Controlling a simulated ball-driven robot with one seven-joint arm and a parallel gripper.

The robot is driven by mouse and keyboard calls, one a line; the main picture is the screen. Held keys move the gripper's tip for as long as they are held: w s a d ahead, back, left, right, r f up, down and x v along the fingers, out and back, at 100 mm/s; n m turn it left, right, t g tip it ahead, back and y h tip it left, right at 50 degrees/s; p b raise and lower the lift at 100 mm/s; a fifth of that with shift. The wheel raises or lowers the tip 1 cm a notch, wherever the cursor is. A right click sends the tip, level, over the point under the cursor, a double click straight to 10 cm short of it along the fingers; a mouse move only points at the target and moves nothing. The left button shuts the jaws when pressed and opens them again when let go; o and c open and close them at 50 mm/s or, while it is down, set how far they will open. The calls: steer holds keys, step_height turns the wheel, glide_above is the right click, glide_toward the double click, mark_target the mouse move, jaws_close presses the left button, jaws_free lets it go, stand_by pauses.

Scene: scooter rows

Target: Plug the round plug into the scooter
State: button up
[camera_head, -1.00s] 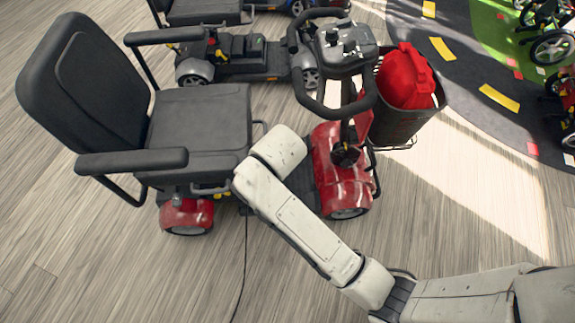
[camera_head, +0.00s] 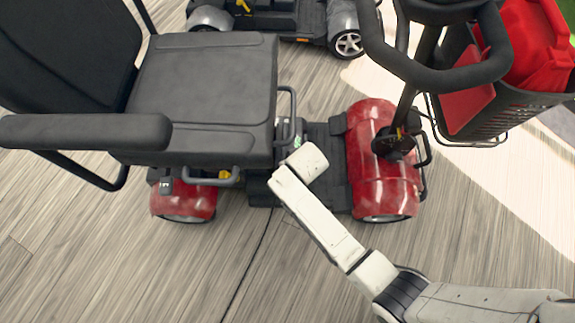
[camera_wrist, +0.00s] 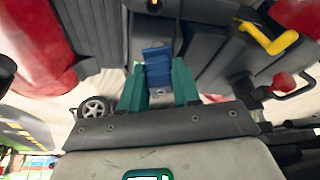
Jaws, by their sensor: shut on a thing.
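The scooter (camera_head: 385,180) has red bodywork, a black seat and a low dark deck between its wheels. In the wrist view, my gripper (camera_wrist: 158,88) has two green fingers shut on a blue plug (camera_wrist: 157,62). The plug points up in the picture toward the grey underside of the scooter (camera_wrist: 215,45) and looks apart from it. A small dark round fitting (camera_wrist: 153,5) shows at the top edge; I cannot tell whether it is the socket. In the head view, my gripper is mostly hidden beyond my wrist, by the seat's front edge.
A yellow lever (camera_wrist: 268,38) and a red knob (camera_wrist: 284,82) stand to the right in the wrist view. The steering tiller (camera_head: 405,105) and basket (camera_head: 510,105) rise at the right. A thin dark cable (camera_head: 243,275) lies on the open wood floor.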

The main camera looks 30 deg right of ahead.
steer(key=shift+s+b+x, duration=0.1)
steer(key=shift+b+x, duration=0.2)
steer(key=shift+x, duration=0.45)
steer(key=shift+s+b+x, duration=0.15)
steer(key=shift+b+x, duration=0.1)
steer(key=shift+x, duration=0.5)
step_height(320, 180, down, 7)
steer(key=b, duration=0.7)
steer(key=shift+a+r, duration=0.1)
steer(key=shift+a, duration=0.05)
steer(key=shift+s+p, duration=0.15)
steer(key=shift+p, duration=0.6)
steer(key=shift+f+b, duration=0.75)
steer(key=shift+f, duration=0.2)
stand_by(0.7)
steer(key=o, duration=1.1)
steer(key=p+v, duration=0.5)
steer(key=v, duration=0.5)
steer(key=shift+s+r+p, duration=0.1)
steer(key=shift+r+p, duration=0.3)
